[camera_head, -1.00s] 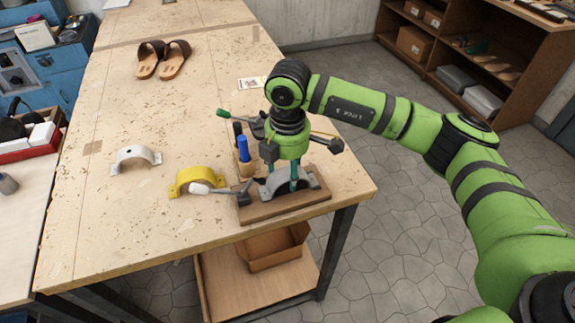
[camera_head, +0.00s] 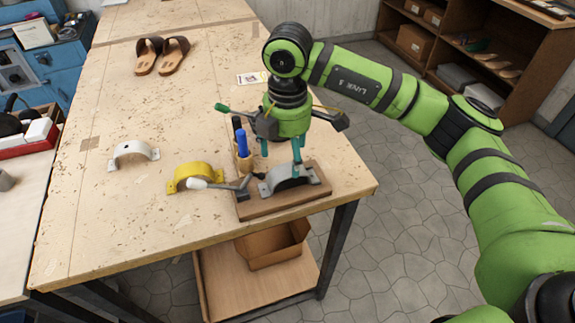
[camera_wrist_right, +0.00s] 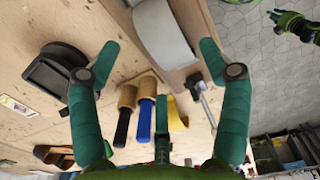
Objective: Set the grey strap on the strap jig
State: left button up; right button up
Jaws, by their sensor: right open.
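The grey strap (camera_head: 281,174) is a curved band with flat end tabs. It sits arched over the dark form of the strap jig, which has a brown wooden base (camera_head: 285,205) near the table's front right corner. My right gripper (camera_head: 282,162) is open just above the strap, with its teal fingers pointing down. In the right wrist view the strap (camera_wrist_right: 164,32) lies between the spread fingers, with a gap on both sides. The gripper partly hides the back of the jig in the head view.
A lever with a white handle (camera_head: 197,183) reaches left from the jig. A yellow strap (camera_head: 188,173) and a white strap (camera_head: 133,151) lie farther left. A holder with pens (camera_head: 243,160) stands close behind the jig.

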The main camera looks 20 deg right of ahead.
aim_at(288, 167)
notch_tip(288, 167, up, 8)
jog(key=b, duration=0.1)
